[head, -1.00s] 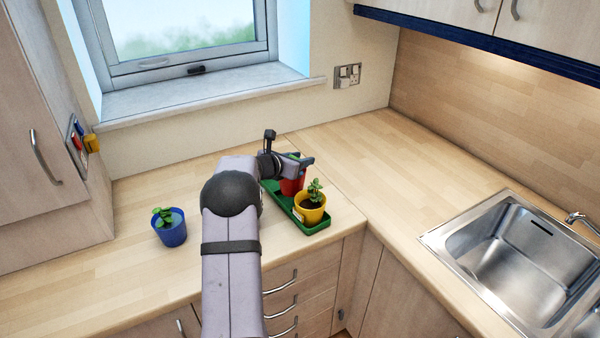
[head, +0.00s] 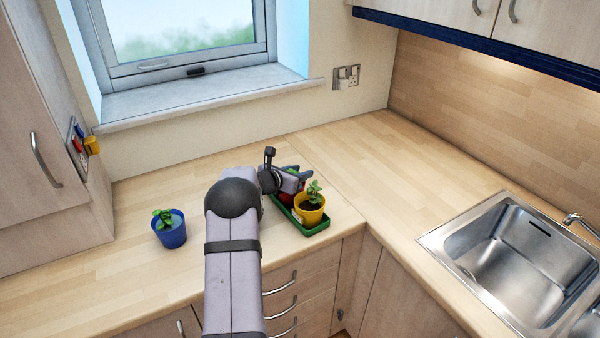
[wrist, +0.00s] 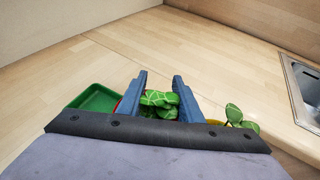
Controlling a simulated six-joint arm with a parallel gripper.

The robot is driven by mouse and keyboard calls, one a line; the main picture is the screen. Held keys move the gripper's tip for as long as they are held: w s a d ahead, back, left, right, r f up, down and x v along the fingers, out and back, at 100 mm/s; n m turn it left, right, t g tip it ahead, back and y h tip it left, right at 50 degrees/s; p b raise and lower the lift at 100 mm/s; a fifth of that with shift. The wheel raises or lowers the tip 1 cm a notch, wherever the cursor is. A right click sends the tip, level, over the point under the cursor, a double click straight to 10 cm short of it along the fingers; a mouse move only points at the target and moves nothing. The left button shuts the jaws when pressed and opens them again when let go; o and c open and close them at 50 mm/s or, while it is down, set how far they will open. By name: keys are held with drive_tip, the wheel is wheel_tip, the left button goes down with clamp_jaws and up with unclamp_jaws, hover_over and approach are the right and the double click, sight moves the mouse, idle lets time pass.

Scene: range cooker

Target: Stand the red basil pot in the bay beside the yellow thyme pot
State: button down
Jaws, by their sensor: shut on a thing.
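The red basil pot (head: 286,186) is mostly hidden behind my gripper (head: 301,174) in the head view. My gripper is shut on it; in the wrist view green basil leaves (wrist: 160,99) show between the two fingers (wrist: 160,77) and a sliver of red rim (wrist: 117,104) at the left. The yellow thyme pot (head: 309,216) stands upright in the near end of the green tray (head: 317,230). The red pot is at the tray, just behind the yellow pot. Its base is hidden, so I cannot tell whether it touches the tray floor.
An empty bay of the tray (wrist: 95,99) shows left of the red pot in the wrist view. A blue pot with a plant (head: 170,233) stands on the worktop to the left. The sink (head: 515,255) is far right. The worktop behind the tray is clear.

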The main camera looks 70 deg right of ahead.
drive_tip(key=c, duration=1.3)
unclamp_jaws()
drive_tip(key=shift+o, duration=0.2)
drive_tip(key=shift+r, duration=0.1)
drive_tip(key=b+v, duration=0.3)
drive_tip(key=v, duration=0.9)
